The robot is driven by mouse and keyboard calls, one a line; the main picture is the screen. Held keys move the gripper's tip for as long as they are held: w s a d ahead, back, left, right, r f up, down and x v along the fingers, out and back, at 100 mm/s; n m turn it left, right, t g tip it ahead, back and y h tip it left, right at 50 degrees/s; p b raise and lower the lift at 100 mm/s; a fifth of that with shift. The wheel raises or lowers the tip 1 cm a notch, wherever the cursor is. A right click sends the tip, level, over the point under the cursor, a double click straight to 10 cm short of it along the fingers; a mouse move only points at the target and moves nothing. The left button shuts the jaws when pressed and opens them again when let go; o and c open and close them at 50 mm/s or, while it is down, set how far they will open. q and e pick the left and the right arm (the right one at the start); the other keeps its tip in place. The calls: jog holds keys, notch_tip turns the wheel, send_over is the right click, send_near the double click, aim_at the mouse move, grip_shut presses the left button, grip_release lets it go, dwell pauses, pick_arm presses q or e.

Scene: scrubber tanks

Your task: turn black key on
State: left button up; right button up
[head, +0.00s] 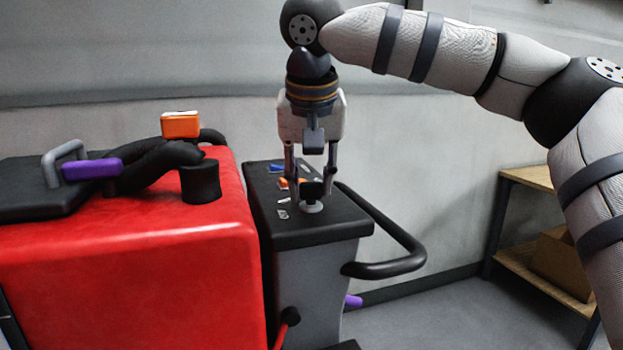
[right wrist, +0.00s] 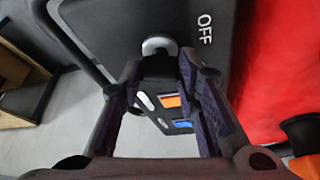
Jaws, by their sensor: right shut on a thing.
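The black key (head: 313,190) stands on a round light-grey base (head: 312,207) near the front of the dark panel top (head: 305,229). My right gripper (head: 310,186) points straight down over the panel and is shut on the key, with one finger on each side. In the right wrist view the key (right wrist: 158,66) sits between the fingertips (right wrist: 160,70), beside the silver round base (right wrist: 158,45). A white OFF label (right wrist: 204,20) is on the panel near the base. My left gripper is not in view.
Blue (head: 277,168) and orange (head: 284,183) controls lie on the panel close to my fingers. A black bar handle (head: 400,263) sticks out right of the panel. A red tank (head: 130,240) stands left. Wooden shelves (head: 530,178) stand at the right.

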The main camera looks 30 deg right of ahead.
jog(key=m+g+h, duration=0.1)
jog(key=m, duration=0.3)
jog(key=shift+w+a+m, duration=0.1)
jog(key=shift+m, duration=0.2)
jog(key=shift+w+m+g+h, duration=0.1)
jog(key=shift+m+g+h, duration=0.6)
jog(key=shift+m, duration=1.2)
jog(key=o, duration=1.2)
jog(key=shift+c, duration=0.2)
jog(key=v, duration=1.2)
jog(key=shift+w, duration=0.15)
